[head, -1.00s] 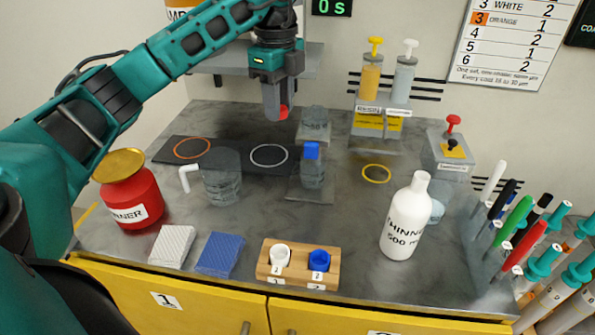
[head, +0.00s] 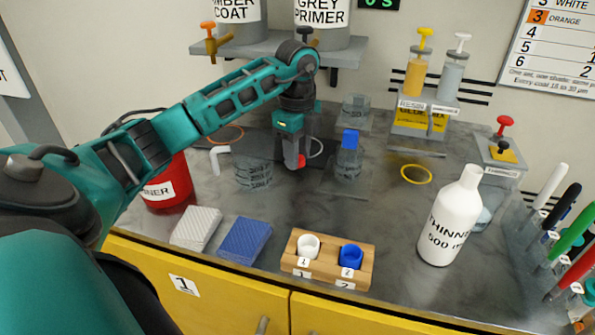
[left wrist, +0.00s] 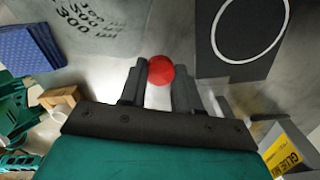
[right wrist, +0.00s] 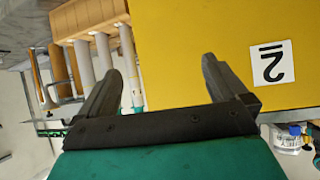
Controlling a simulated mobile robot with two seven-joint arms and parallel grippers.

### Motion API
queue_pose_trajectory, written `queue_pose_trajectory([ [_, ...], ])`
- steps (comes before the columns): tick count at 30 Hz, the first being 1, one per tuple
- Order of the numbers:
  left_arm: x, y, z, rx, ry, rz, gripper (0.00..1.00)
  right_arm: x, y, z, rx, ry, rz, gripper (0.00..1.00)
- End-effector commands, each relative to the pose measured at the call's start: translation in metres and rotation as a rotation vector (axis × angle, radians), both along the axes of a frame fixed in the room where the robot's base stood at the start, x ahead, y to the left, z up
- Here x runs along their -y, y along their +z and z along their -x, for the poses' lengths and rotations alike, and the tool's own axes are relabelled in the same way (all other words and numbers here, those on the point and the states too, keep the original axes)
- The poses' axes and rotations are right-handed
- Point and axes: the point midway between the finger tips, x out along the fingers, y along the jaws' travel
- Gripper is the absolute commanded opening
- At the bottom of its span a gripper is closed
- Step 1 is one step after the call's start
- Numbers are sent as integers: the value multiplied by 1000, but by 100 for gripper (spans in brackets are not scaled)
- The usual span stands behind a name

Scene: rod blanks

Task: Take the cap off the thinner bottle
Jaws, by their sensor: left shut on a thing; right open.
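The thinner bottle (head: 448,222) is white, reads "THINNER 500 ml", and stands upright at the right of the bench. Its white neck is bare at the top, with no cap on it. My left gripper (head: 298,163) is shut on a small red cap (head: 301,161), above the bench beside the white-ringed dark mat. In the left wrist view the red cap (left wrist: 160,70) sits between the fingertips. My right gripper (right wrist: 160,75) is open and empty in front of a yellow drawer front marked 2; it does not show in the head view.
A wooden holder (head: 327,262) with white and blue cups, a blue pad (head: 245,240) and a white pad (head: 196,229) line the front. Pens stand at far right.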

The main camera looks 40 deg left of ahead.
Motion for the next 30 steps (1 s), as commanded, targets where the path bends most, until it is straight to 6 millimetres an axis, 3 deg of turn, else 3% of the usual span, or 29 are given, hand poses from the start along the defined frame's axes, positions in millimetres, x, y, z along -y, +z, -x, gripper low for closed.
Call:
queue_pose_trajectory([
  [10,0,-43,1,-3,0,0,0,0,-9,1,-4,-1,-2,100],
  [21,0,-47,0,-1,0,0,0,0,-10,2,-6,-4,-5,100],
  [22,0,-47,0,0,0,0,33,0,-10,2,-6,-4,-5,100],
  [30,0,-46,0,-1,0,0,57,0,-10,2,-6,-6,-6,100],
])
